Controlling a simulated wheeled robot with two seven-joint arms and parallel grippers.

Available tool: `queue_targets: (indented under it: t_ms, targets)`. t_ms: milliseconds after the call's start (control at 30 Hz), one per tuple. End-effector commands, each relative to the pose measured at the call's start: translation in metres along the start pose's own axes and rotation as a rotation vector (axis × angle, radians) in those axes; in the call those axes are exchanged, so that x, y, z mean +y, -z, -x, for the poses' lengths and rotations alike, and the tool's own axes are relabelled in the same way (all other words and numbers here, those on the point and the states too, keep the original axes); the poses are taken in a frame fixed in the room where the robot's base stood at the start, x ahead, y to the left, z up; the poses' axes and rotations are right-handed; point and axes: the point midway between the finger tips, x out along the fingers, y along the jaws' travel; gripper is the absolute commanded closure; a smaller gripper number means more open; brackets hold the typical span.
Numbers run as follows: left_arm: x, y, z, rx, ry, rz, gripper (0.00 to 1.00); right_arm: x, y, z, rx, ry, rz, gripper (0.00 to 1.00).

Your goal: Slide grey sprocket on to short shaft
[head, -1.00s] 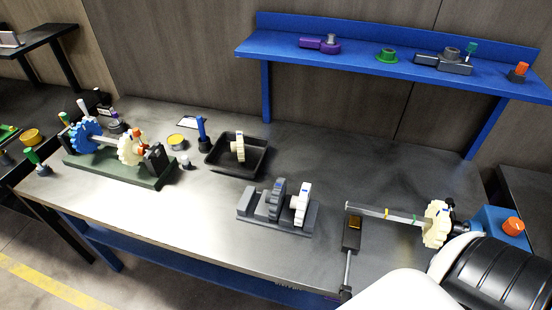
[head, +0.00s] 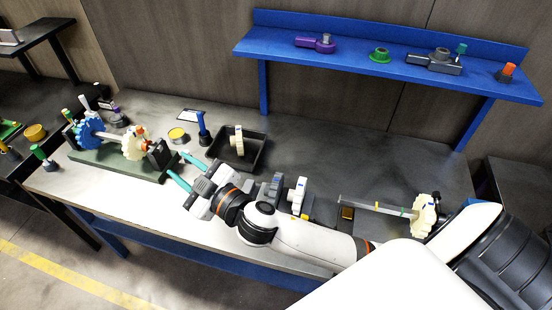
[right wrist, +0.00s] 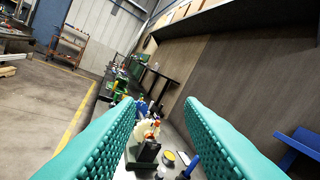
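The grey sprocket (head: 276,184) stands upright in the grey rack beside a white sprocket (head: 299,194), partly hidden behind my right arm. On the left, a shaft (head: 109,138) lies in a dark green stand with a blue sprocket (head: 89,132) and a cream sprocket (head: 134,142) on it. Another shaft (head: 372,205) with coloured bands is at the right, with a cream sprocket (head: 425,214) at its end. I cannot tell which is the short one. My right gripper (head: 182,170) is open and empty, near the stand's right end. My left gripper is not in view.
A black tray (head: 257,161) holding a cream sprocket sits behind my right gripper. A blue post (head: 202,124) and a yellow-topped tin (head: 177,135) stand near it. A blue shelf (head: 390,69) runs along the back. The table's middle back is clear.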

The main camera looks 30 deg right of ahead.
Motion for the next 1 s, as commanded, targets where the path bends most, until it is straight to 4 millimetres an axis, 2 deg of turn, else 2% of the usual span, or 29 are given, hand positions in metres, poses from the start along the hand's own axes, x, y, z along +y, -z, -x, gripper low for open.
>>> queue_targets:
  t_ms: [33,100,167,200,267,300,367,400,467,500,633,700,800,900,1000]
  targets:
    - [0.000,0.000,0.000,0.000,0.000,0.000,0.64,0.012,-0.021,-0.014,-0.139,-0.080,0.090,0.65]
    - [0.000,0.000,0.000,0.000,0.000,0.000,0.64,0.038,-0.041,-0.022,-0.308,-0.233,0.209,0.65]
    - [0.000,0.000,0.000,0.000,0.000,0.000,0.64,0.061,-0.044,-0.022,-0.415,-0.390,0.321,0.65]
    - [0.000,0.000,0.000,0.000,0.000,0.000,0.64,0.075,-0.037,-0.019,-0.462,-0.507,0.400,0.65]
    - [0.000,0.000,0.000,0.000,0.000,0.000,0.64,0.090,-0.017,-0.013,-0.493,-0.693,0.521,0.65]
    - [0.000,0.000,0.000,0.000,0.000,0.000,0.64,0.094,0.004,-0.009,-0.482,-0.822,0.603,0.65]
    - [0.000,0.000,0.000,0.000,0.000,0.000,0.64,0.088,0.044,0.000,-0.420,-1.015,0.728,0.65]
    - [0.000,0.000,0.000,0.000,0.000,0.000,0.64,0.076,0.073,0.005,-0.349,-1.134,0.803,0.65]
    - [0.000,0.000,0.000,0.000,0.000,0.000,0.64,0.052,0.111,0.014,-0.225,-1.279,0.892,0.65]
    - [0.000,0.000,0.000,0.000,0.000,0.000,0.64,0.032,0.133,0.019,-0.132,-1.358,0.939,0.65]
    - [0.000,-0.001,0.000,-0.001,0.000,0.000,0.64,-0.040,0.187,0.037,0.182,-1.533,1.047,0.65]
    - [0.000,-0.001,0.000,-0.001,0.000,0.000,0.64,-0.075,0.205,0.047,0.335,-1.586,1.076,0.65]
    - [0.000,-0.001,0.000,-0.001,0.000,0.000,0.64,-0.114,0.219,0.058,0.502,-1.627,1.097,0.65]
    - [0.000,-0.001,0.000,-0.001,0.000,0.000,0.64,-0.137,0.225,0.066,0.602,-1.646,1.104,0.65]
    - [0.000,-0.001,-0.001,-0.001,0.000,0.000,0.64,-0.145,0.228,0.069,0.643,-1.652,1.104,0.65]
